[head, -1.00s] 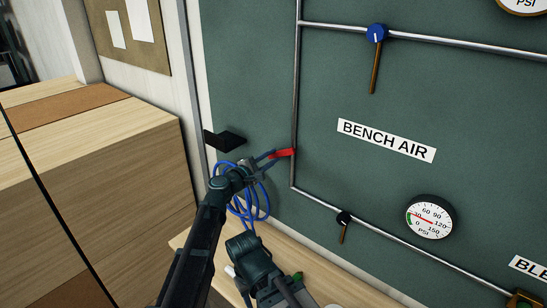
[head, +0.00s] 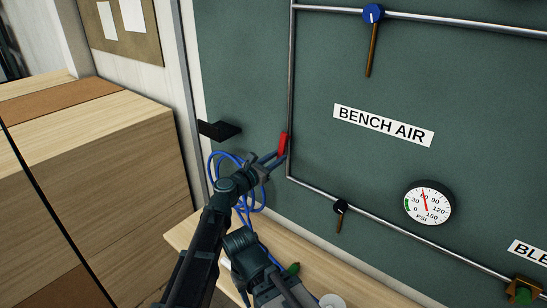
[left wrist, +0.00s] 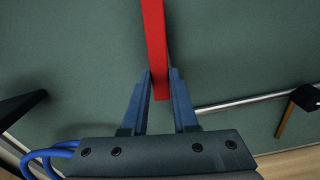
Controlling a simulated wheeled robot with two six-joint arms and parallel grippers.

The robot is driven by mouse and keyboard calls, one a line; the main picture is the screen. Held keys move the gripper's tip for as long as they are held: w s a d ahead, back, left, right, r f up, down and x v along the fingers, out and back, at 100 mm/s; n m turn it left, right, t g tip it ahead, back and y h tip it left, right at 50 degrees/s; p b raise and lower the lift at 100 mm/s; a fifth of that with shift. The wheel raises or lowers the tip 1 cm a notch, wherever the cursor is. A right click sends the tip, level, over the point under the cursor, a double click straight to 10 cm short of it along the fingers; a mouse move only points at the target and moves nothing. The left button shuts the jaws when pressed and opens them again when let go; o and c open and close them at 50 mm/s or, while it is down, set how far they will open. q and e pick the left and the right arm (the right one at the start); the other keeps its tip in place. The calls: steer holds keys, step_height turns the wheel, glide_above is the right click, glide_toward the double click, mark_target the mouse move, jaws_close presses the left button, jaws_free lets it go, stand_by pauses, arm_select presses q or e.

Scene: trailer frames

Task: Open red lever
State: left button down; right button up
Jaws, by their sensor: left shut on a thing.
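The red lever (head: 283,143) is on the vertical pipe, left of the BENCH AIR label (head: 383,125). It lies upright, along the pipe. My left gripper (head: 277,160) is shut on its lower end. In the left wrist view the red lever (left wrist: 155,45) runs down from the top edge, and its end sits between the blue fingers of the left gripper (left wrist: 160,75). I cannot make out my right gripper.
A pressure gauge (head: 428,203) sits right of the pipe, its needle near 60. A blue-knobbed valve (head: 373,14) is above, a small black valve (head: 340,207) below. A black bracket (head: 219,130) juts out left of the lever. Blue hose (head: 215,165) hangs behind my arm.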

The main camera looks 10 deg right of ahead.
arm_select(q)
steer(key=shift+s+d+n, duration=0.3)
steer(key=shift+s+n, duration=0.1)
steer(key=shift+n, duration=0.5)
steer(key=c, duration=0.7)
jaws_free()
steer(key=v, duration=1.4)
steer(key=shift+d, duration=0.1)
